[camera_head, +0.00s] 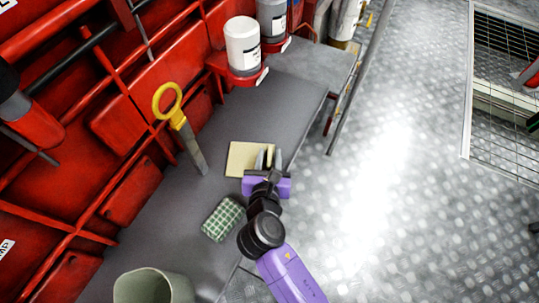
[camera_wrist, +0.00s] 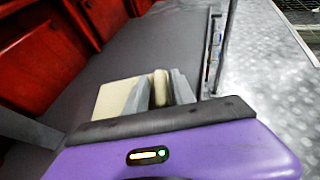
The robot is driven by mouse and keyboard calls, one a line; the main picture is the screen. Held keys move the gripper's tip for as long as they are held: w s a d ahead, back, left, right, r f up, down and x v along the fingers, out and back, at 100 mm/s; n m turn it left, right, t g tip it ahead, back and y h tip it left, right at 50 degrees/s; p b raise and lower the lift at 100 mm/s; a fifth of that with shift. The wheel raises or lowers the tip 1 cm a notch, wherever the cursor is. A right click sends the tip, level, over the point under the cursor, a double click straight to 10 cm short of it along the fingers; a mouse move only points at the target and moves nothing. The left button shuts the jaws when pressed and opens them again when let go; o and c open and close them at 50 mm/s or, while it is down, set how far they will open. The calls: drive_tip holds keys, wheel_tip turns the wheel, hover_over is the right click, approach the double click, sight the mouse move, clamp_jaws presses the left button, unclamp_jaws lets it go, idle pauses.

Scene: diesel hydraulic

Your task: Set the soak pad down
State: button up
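My gripper (camera_head: 267,158) is low over the grey bench top, with its fingers on both sides of a narrow, beige, round-edged pad, likely the soak pad (camera_head: 270,153). The pad shows edge-on between the two grey fingers in the wrist view (camera_wrist: 161,88), and the fingers look shut on it. A flat cream square (camera_head: 241,160) lies on the bench just left of and behind the fingers; it also shows in the wrist view (camera_wrist: 112,98). The pad overlaps the square's right part in view. Whether its lower edge touches is hidden by the fingers and the gripper body.
A green checked block (camera_head: 223,219) lies left of my wrist. A yellow-handled tool (camera_head: 182,124) is at the red rack's side. A pale green cup (camera_head: 152,287) stands at the front, a white bottle (camera_head: 243,46) behind. The bench (camera_head: 272,103) is bare beyond the square.

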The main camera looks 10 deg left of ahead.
drive_tip(key=shift+r, duration=0.1)
drive_tip(key=shift+s+r, duration=0.1)
drive_tip(key=shift+s, duration=0.05)
drive_tip(key=p+v, duration=0.2)
drive_tip(key=v, duration=0.9)
drive_tip(key=shift+s+r, duration=0.2)
drive_tip(key=shift+s, duration=0.1)
drive_tip(key=s+d+f+m+g+y, duration=0.2)
drive_tip(key=s+d+f+m, duration=0.2)
drive_tip(key=s+d+m, duration=0.95)
drive_tip(key=s+d+r+m+t, duration=0.1)
drive_tip(key=s+d+r+m, duration=0.3)
drive_tip(key=m, duration=0.8)
wheel_tip(320, 180, up, 3)
drive_tip(key=shift+s+d+f+h, duration=0.2)
drive_tip(key=shift+s+d+h, duration=0.15)
drive_tip(key=shift+d, duration=0.6)
drive_tip(key=shift+o, duration=0.4)
drive_tip(key=s+d+r+m+t+h, duration=0.2)
drive_tip(key=s+d+r+m, duration=0.2)
drive_tip(key=r+m, duration=0.5)
drive_tip(key=shift+s+d+m, duration=0.3)
drive_tip(key=shift+d+m, duration=0.05)
drive_tip(key=shift+m, duration=0.7)
